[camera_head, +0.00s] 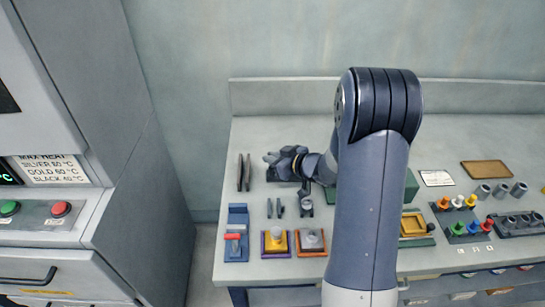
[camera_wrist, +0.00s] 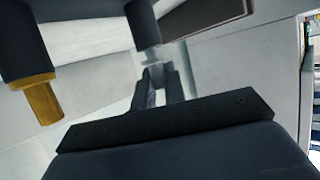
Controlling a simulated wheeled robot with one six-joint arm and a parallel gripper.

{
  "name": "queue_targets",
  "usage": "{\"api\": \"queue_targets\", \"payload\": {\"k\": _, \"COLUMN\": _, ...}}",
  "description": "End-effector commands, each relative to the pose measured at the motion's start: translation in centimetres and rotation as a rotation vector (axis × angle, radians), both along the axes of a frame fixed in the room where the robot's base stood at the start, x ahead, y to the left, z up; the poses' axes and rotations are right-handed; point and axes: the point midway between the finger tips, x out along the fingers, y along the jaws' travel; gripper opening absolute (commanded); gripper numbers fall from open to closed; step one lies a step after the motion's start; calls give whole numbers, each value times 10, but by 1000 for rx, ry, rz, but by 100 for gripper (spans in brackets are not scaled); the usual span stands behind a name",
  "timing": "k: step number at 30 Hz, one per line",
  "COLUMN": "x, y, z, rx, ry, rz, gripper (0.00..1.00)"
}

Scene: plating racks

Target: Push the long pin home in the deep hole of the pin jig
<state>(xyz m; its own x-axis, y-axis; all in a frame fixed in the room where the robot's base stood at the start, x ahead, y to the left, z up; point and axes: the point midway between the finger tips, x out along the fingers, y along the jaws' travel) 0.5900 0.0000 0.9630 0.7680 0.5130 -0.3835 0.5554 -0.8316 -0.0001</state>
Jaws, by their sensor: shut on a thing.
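My gripper (camera_head: 268,158) reaches left from my arm, low over the back left of the bench. In the wrist view my gripper (camera_wrist: 155,72) has its fingers close together around the grey lower end of a dark round piece (camera_wrist: 145,22), which looks like the long pin. The fingers hide part of it. A second dark cylinder with a brass-coloured end (camera_wrist: 43,102) shows at the upper left, apart from the fingers. A dark low block (camera_head: 278,175) under the gripper may be the pin jig. The deep hole is not visible, and I cannot tell how far the pin is in.
Two dark upright bars (camera_head: 244,172) stand just left of the gripper. In front are a blue fixture with a red handle (camera_head: 233,237), a purple-edged tray (camera_head: 265,250) and an orange-edged tray (camera_head: 300,251). Coloured pegs (camera_head: 458,202) and grey cylinders (camera_head: 501,191) stand at the right.

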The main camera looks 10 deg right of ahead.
Motion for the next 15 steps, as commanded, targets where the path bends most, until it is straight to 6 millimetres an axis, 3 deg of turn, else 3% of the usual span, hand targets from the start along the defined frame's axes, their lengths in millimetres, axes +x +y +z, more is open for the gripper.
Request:
{"api": "queue_targets", "payload": {"k": 10, "x": 0, "y": 0, "z": -9, "rx": 0, "ry": 0, "rz": 0, "gripper": 0}}
{"api": "queue_targets", "payload": {"k": 11, "x": 0, "y": 0, "z": -9, "rx": 1, "ry": -1, "rz": 0, "gripper": 13}}
{"api": "queue_targets", "payload": {"k": 15, "x": 0, "y": 0, "z": -8, "rx": 1, "ry": -1, "rz": 0, "gripper": 24}}
